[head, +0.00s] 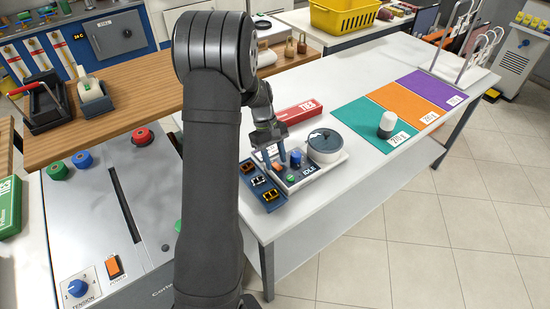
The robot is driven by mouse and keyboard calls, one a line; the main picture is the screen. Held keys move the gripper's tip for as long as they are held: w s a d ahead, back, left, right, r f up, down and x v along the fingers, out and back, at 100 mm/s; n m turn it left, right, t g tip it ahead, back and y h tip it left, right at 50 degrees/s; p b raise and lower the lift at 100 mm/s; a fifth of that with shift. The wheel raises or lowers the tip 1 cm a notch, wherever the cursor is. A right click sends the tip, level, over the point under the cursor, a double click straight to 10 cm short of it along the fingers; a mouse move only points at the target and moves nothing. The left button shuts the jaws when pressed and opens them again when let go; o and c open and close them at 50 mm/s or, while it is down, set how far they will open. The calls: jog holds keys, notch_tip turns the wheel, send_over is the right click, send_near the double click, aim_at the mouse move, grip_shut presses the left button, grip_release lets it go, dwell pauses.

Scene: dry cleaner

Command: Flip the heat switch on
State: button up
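A small grey device (300,181) stands on the white table. It has an orange rocker switch (278,168), a blue knob (296,157), a green button (290,178), a display reading IDLE and a round dark-lidded pot (324,144). No heat label is readable, so I cannot tell for certain which control is the heat switch. My gripper (274,159) points down just above the orange rocker. Its two fingers look apart, with nothing between them. I cannot tell whether a finger touches the rocker or which way the rocker is tipped.
A blue tray (261,187) with small clips lies left of the device. A red TIES box (300,112) lies behind it. Another orange switch (113,266), marked POWER, is on the grey machine at left.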

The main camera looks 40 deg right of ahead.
jog(key=shift+f, duration=0.1)
grip_shut()
jog(key=shift+s+t, duration=0.3)
jog(key=shift+t, duration=0.3)
jog(key=shift+s+t, duration=0.15)
jog(key=shift+t, duration=0.65)
grip_release()
